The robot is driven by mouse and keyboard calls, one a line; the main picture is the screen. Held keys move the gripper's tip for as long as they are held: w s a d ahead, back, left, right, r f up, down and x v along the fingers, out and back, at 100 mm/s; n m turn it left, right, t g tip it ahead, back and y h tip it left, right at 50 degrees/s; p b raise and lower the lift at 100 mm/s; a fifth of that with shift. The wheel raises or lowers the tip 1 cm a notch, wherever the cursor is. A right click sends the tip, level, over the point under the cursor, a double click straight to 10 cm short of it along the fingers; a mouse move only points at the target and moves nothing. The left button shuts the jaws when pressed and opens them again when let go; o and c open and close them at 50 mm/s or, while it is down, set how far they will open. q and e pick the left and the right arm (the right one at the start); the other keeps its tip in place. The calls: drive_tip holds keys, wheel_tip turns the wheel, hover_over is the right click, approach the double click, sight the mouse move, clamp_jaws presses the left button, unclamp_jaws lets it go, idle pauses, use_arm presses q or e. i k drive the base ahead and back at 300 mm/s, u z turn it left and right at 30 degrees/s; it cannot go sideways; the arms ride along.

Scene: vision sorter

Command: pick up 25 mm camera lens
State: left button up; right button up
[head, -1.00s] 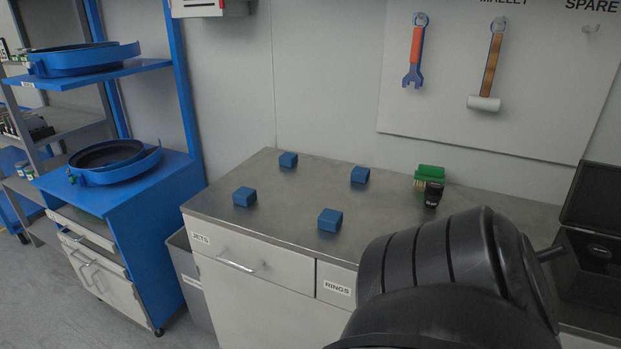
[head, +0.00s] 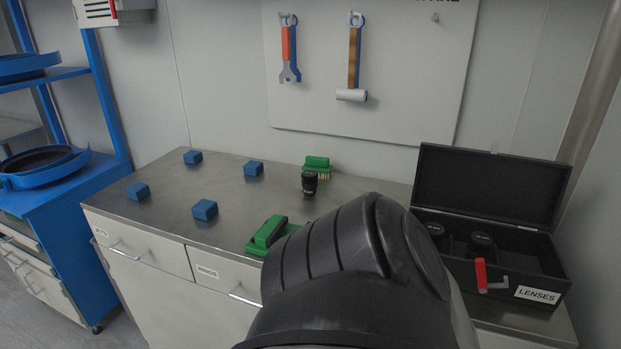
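A small black camera lens (head: 309,184) stands upright on the steel counter (head: 235,190), in front of a green brush. An open black box (head: 492,183) labelled LENSES stands at the right of the counter, with its lid raised. Inside it are dark lenses, one at the left (head: 435,229) and one near the middle (head: 482,243). The lens markings are too small to read, so I cannot tell which is the 25 mm one. Neither gripper is in view. A bulky black part of my own arm covers the lower middle.
Several blue blocks (head: 204,209) sit on the left half of the counter. One green brush (head: 317,164) lies at the back, another green item (head: 268,235) near the front edge. A red-handled piece (head: 481,276) is at the box's front. Tools hang on the wall board (head: 410,90).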

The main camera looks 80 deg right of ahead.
sight(309, 180)
drive_tip(key=z, duration=1.45)
